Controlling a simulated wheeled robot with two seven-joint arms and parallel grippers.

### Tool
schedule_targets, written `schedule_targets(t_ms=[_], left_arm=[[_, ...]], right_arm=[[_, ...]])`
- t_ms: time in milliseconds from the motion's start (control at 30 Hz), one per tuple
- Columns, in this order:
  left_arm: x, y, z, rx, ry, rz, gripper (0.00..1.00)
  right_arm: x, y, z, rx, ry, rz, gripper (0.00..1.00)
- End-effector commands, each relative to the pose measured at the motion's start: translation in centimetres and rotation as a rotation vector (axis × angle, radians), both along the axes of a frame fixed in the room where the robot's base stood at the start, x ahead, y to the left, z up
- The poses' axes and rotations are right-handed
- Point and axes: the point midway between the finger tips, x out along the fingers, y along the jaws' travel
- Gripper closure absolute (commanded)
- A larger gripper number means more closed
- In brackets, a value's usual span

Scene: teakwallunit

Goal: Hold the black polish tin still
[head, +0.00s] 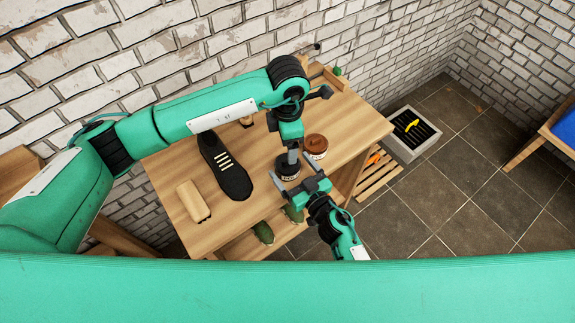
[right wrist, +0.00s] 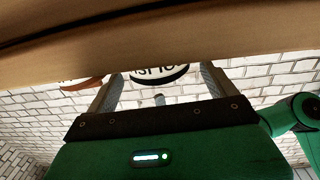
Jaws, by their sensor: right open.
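The black polish tin (head: 288,173) stands near the front right edge of the wooden bench. In the right wrist view the tin's label (right wrist: 158,76) shows between my right fingers, its upper part cut off by a wooden band. My right gripper (head: 298,177) is open at the tin's near side, its fingers spread towards the tin; whether they touch it is unclear. My left gripper (head: 292,155) points down right above the tin. Its fingertips are too small to tell whether they are open or touch the lid.
A brown tin (head: 315,146) stands close behind and right of the black tin. A black shoe (head: 226,168) and a beige block (head: 192,201) lie left on the bench (head: 170,175). Green items (head: 263,232) sit on the shelf below. A grey grated box (head: 409,133) stands on the floor.

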Motion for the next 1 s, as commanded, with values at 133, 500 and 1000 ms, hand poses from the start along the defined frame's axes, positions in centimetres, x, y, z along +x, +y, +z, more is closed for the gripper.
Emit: schedule_targets(t_ms=[133,500,1000], left_arm=[[0.0,0.0,0.0,0.000,0.000,0.000,0.22],[0.0,0.0,0.0,0.000,0.000,0.000,0.22],[-0.1,0.3,2.2,-0.002,-0.005,0.175,0.13]], right_arm=[[0.3,0.2,0.0,0.000,0.000,0.000,0.12],[0.3,0.2,0.0,0.000,0.000,0.000,0.47],[0.3,0.1,0.0,0.000,0.000,0.000,0.78]])
